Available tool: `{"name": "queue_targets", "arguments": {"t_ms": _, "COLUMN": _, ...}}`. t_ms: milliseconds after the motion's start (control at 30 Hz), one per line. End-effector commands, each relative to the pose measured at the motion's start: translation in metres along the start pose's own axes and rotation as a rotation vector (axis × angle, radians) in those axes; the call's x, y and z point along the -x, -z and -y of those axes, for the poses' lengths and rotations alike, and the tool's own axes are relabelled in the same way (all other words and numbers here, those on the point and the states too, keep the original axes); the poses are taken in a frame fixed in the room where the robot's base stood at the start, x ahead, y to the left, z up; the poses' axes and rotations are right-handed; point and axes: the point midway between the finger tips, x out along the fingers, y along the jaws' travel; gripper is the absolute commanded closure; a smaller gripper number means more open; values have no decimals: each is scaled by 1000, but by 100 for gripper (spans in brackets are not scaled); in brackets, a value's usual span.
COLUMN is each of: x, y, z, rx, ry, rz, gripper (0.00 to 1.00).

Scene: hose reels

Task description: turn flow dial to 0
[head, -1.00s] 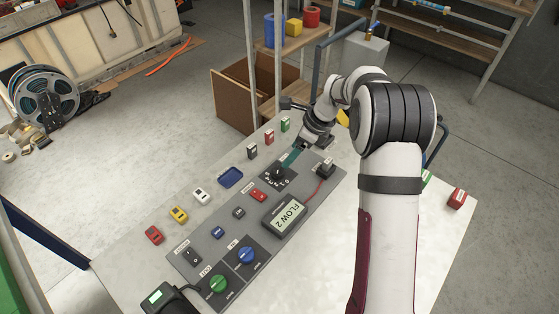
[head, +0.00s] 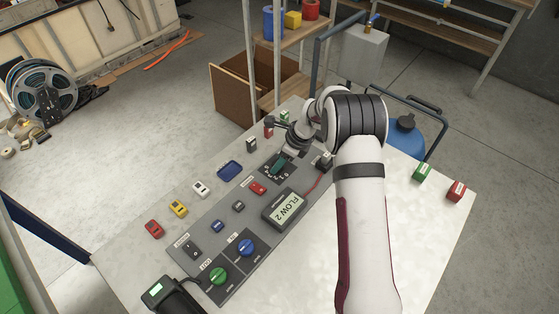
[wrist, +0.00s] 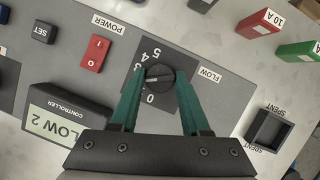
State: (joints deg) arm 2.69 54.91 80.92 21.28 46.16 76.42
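The flow dial (wrist: 158,79) is a round black knob on a dark plate with numbers around it; 5, 4 and 0 can be read in the wrist view. Its pale pointer line lies roughly sideways there. My gripper (wrist: 160,76) has teal fingers, one on each side of the knob, with the tips at the dial. They look open around it; whether they touch it I cannot tell. In the head view my gripper (head: 279,166) is down over the dial and hides most of it. The controller display (head: 287,209) reads FLOW 2.
The red power switch (wrist: 95,52) and SET button (wrist: 43,32) are beside the dial plate. A black open box (wrist: 268,130) marked SPENT is on the other side. Blue (head: 246,248) and green (head: 218,276) knobs are at the panel's near end.

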Motion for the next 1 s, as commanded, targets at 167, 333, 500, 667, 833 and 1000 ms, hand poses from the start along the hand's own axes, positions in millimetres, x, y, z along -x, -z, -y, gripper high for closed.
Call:
{"name": "queue_targets", "arguments": {"t_ms": 167, "x": 0, "y": 0, "z": 0, "rx": 0, "ry": 0, "rz": 0, "gripper": 96}}
{"name": "queue_targets", "arguments": {"t_ms": 333, "x": 0, "y": 0, "z": 0, "rx": 2, "ry": -1, "rz": 0, "gripper": 100}}
{"name": "queue_targets", "arguments": {"t_ms": 500, "x": 0, "y": 0, "z": 0, "rx": 28, "ry": -13, "rz": 0, "gripper": 100}}
{"name": "queue_targets", "arguments": {"t_ms": 667, "x": 0, "y": 0, "z": 1, "rx": 101, "ry": -43, "rz": 0, "gripper": 100}}
{"name": "queue_targets", "arguments": {"t_ms": 833, "x": 0, "y": 0, "z": 2, "rx": 227, "ry": -96, "rz": 0, "gripper": 100}}
{"name": "queue_targets", "arguments": {"t_ms": 1000, "x": 0, "y": 0, "z": 3, "rx": 377, "ry": -157, "rz": 0, "gripper": 100}}
